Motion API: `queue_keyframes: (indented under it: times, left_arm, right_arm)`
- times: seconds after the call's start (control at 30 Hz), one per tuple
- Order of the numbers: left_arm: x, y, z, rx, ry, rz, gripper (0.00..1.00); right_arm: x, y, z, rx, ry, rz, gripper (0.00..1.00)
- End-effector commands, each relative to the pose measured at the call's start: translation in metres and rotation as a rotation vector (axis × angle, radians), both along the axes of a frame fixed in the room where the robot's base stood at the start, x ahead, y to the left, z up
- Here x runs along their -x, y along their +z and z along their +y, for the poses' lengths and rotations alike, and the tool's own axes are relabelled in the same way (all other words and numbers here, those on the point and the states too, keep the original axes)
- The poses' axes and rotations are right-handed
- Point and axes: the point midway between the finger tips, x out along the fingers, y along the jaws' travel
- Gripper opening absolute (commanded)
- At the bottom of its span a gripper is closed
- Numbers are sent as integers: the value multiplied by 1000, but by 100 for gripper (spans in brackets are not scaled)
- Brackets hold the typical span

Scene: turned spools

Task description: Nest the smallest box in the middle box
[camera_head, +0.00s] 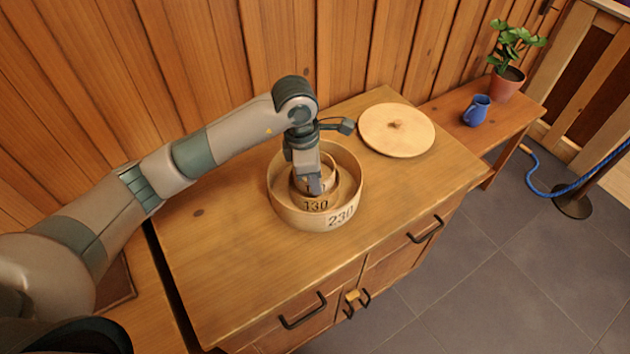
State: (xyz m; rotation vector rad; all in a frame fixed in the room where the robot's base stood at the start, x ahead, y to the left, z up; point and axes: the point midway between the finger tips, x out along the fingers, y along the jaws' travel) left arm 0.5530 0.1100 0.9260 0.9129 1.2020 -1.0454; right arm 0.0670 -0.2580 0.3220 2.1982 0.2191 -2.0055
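The largest round wooden box (342,217), marked 230, stands open on the cabinet top. The middle box (317,206), marked 130, sits inside it. The smallest box (326,183) shows inside the middle box's rim, its label mostly hidden by my gripper. My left gripper (315,187) points down into the nested boxes, its fingertips at the near wall of the smallest box. The view does not show whether the fingers are closed on that wall, or whether the smallest box rests on the bottom. My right gripper is not in view.
A round wooden lid (397,130) lies on the cabinet top (240,270), right of the boxes. A blue mug (476,110) and a potted plant (507,84) stand on a lower bench at right. A plank wall (350,50) rises behind. The cabinet's front left is clear.

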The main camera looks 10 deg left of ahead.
Motion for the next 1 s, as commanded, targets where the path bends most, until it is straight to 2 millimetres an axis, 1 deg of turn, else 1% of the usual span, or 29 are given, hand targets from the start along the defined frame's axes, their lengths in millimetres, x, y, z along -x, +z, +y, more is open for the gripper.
queue_keyframes:
  times: [0.3,0.77,0.8,0.87,1.0]
  left_arm:
    - [0,-4,0,-1,0,-2,0]
    - [0,-3,0,0,0,0,0]
    - [0,-3,0,0,0,0,9]
    - [0,-3,0,0,0,0,23]
    - [0,-3,0,0,0,0,24]
  right_arm:
    - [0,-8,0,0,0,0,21]
    - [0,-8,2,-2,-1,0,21]
    - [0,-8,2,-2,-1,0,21]
    - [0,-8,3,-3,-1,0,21]
    - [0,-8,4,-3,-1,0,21]
